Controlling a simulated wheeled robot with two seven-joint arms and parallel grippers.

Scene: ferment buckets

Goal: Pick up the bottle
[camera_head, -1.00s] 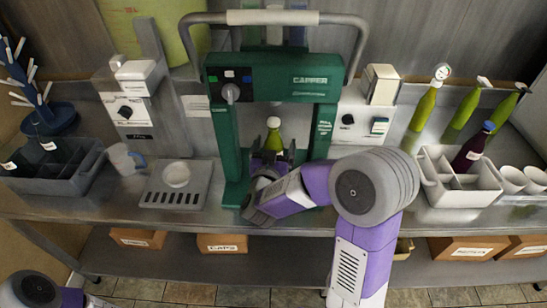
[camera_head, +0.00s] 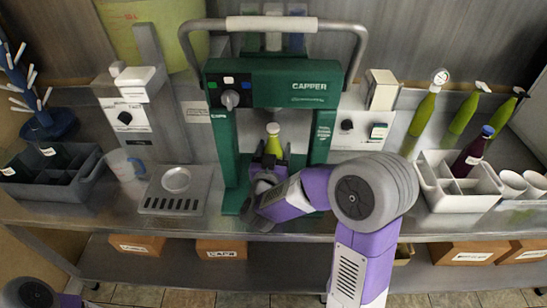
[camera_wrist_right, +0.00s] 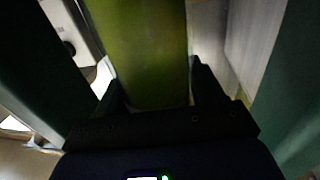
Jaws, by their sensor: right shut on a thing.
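A green bottle (camera_head: 273,143) with a pale top stands upright inside the frame of the green capper (camera_head: 273,85), below its head. My right gripper (camera_head: 269,162) reaches in from the front and is shut on this bottle. In the right wrist view the bottle (camera_wrist_right: 147,50) fills the middle, with a dark finger (camera_wrist_right: 150,98) on each side of it. The bottle's lower part is hidden behind my right gripper, so I cannot tell whether it touches the base. My left gripper is outside the picture.
The capper's green posts stand close on both sides of my gripper. A grey drip tray (camera_head: 175,190) and clear jug (camera_head: 124,165) are to the left. A white crate (camera_head: 455,195) with a dark bottle (camera_head: 472,152) and several green bottles (camera_head: 425,108) are to the right.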

